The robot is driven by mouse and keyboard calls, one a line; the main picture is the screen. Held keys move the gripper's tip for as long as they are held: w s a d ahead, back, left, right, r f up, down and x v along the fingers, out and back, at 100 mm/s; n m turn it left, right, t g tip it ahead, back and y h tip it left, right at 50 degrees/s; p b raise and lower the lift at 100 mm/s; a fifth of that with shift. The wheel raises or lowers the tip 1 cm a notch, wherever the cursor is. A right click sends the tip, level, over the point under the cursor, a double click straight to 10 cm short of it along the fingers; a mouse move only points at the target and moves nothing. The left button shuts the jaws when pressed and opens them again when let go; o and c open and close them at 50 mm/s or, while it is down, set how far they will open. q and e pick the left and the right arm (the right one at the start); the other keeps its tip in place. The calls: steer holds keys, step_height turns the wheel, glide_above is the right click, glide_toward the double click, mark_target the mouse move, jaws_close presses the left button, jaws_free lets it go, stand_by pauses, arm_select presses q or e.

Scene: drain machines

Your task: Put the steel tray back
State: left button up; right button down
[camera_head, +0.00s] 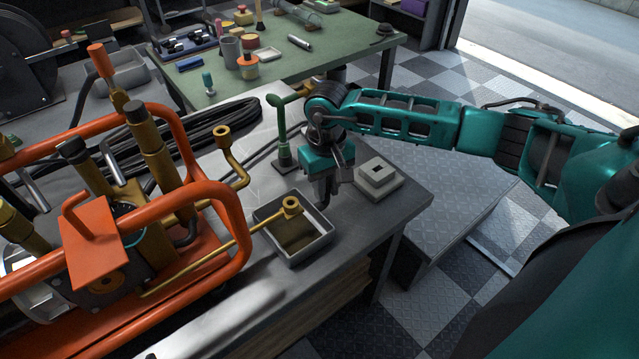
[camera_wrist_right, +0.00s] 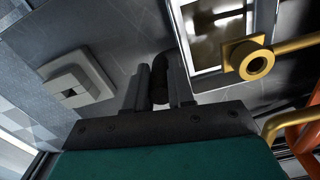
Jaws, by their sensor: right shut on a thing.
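The steel tray (camera_head: 312,253) is a square, shallow grey tray at the front edge of the grey bench, with a brownish inside. It also shows in the right wrist view (camera_wrist_right: 210,83). My right gripper (camera_head: 323,203) points down at its right rear side. In the right wrist view the gripper (camera_wrist_right: 160,90) is shut on a dark rounded piece beside the tray wall, which looks like the tray's handle. The join between them is hidden. I cannot tell whether the tray touches the bench. My left gripper is not in view.
A brass rod with a ring end (camera_head: 291,205) reaches over the tray from the orange-framed machine (camera_head: 225,210). A pale square block (camera_head: 379,179) sits right of the gripper. A green stand (camera_head: 282,140) is behind. The bench's right front corner is clear.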

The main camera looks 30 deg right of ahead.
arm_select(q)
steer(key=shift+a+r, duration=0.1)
arm_select(e)
steer(key=shift+s, duration=0.15)
steer(key=shift+f, duration=0.1)
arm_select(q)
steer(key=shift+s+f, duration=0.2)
arm_select(e)
steer(key=c, duration=1)
jaws_free()
steer(key=shift+o, duration=0.2)
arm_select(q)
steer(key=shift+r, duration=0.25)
arm_select(e)
steer(key=shift+r, duration=0.25)
arm_select(q)
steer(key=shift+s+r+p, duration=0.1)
steer(key=shift+p, duration=0.5)
arm_select(e)
step_height(320, 180, up, 11)
steer(key=shift+f, duration=0.15)
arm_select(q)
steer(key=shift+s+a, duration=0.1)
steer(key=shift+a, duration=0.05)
arm_select(e)
steer(key=shift+r, duration=0.55)
